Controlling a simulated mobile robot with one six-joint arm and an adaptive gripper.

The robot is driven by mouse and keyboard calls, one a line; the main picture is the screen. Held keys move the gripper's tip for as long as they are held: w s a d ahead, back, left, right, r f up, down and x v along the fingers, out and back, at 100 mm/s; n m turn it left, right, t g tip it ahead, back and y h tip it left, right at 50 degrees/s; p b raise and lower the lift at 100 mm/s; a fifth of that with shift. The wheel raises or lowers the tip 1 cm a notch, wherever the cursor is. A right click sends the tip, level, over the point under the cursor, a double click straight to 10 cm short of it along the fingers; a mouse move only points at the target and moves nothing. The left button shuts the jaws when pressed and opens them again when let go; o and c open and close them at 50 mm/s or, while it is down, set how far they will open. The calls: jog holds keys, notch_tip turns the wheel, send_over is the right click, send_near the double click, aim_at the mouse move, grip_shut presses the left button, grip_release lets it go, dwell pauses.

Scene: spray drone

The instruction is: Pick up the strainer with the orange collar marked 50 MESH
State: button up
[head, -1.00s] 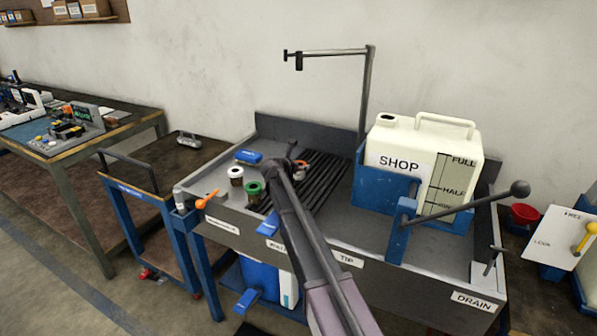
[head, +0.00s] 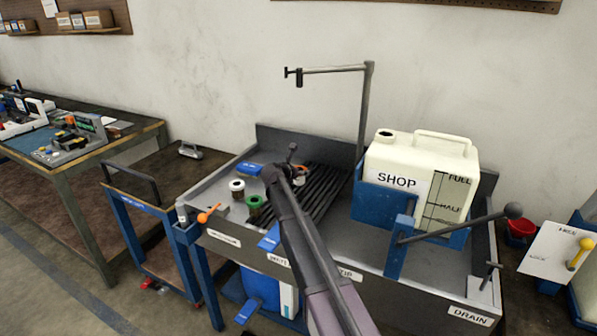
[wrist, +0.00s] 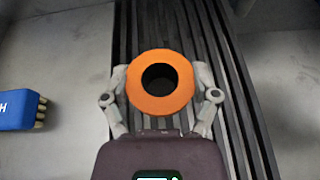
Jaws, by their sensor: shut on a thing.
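The strainer with the orange collar (wrist: 133,88) is between the two fingers of my gripper (wrist: 161,95) in the wrist view, seen from above with its dark round opening. The fingers touch it on both sides, shut on it, over the dark slatted grate. Any 50 MESH marking does not show. In the head view a bit of the orange collar (head: 302,169) shows behind my arm, which hides most of the gripper. A strainer with a white collar (head: 237,184) and one with a green collar (head: 255,201) stand to the left on the sink deck.
A blue brush (wrist: 17,109) lies left of the grate (wrist: 218,100). A large white SHOP tank (head: 397,160) sits in a blue cradle on the right. An orange-handled valve (head: 208,214) is at the bench's left front corner. A thin overhead pipe (head: 366,110) rises behind the grate.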

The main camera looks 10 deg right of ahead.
jog(key=s+a, duration=0.2)
jog(key=s, duration=0.5)
jog(key=s+a+r+p, duration=0.1)
jog(key=s+a, duration=0.2)
jog(key=s, duration=0.5)
jog(key=shift+a+r, duration=0.2)
jog(key=shift+a, duration=0.1)
jog(key=shift+r, duration=0.1)
